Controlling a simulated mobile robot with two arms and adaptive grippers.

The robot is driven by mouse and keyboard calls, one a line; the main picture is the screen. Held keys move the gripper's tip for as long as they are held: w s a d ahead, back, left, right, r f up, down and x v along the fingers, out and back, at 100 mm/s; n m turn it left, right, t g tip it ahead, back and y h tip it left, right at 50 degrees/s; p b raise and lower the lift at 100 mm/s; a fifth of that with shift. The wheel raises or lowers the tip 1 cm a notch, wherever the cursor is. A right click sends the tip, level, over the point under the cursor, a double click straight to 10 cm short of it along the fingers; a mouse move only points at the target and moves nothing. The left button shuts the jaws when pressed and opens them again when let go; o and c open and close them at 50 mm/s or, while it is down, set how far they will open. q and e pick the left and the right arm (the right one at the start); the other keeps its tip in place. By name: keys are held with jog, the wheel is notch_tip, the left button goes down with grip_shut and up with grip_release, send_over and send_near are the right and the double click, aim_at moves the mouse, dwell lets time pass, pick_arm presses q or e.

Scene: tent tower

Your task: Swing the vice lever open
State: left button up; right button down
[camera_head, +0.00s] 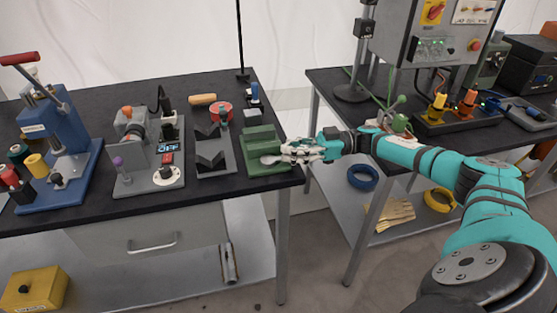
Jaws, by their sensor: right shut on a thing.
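The green vice (262,141) stands near the right end of the left black-topped table. A grey lever (270,159) with a rounded end lies low across the vice's front part. My right gripper (288,154) comes in from the right on my teal arm and is shut on the lever at the vice's right side. The fingers hide part of the lever, so the exact grip is hard to see. My left gripper is not in view.
Left of the vice are a grey V-block fixture (212,160), a grey device with a dial (166,175) and a blue press with a red handle (50,125). A gap separates this table from the right one, which carries a control box (430,50).

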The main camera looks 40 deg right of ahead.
jog(key=shift+w+d+f+n+g+b, duration=0.1)
jog(key=shift+w+d+n+g+b, duration=0.1)
jog(key=shift+d+n+g+b, duration=0.35)
jog(key=shift+a, duration=0.15)
jog(key=c, duration=1.7)
grip_release()
jog(key=shift+c, duration=0.2)
jog(key=o, duration=0.6)
jog(key=shift+s+d+y, duration=0.15)
jog(key=shift+d+y, duration=0.1)
jog(key=shift+y, duration=0.05)
jog(key=shift+a, duration=0.15)
jog(key=shift+a, duration=0.1)
jog(key=v, duration=0.8)
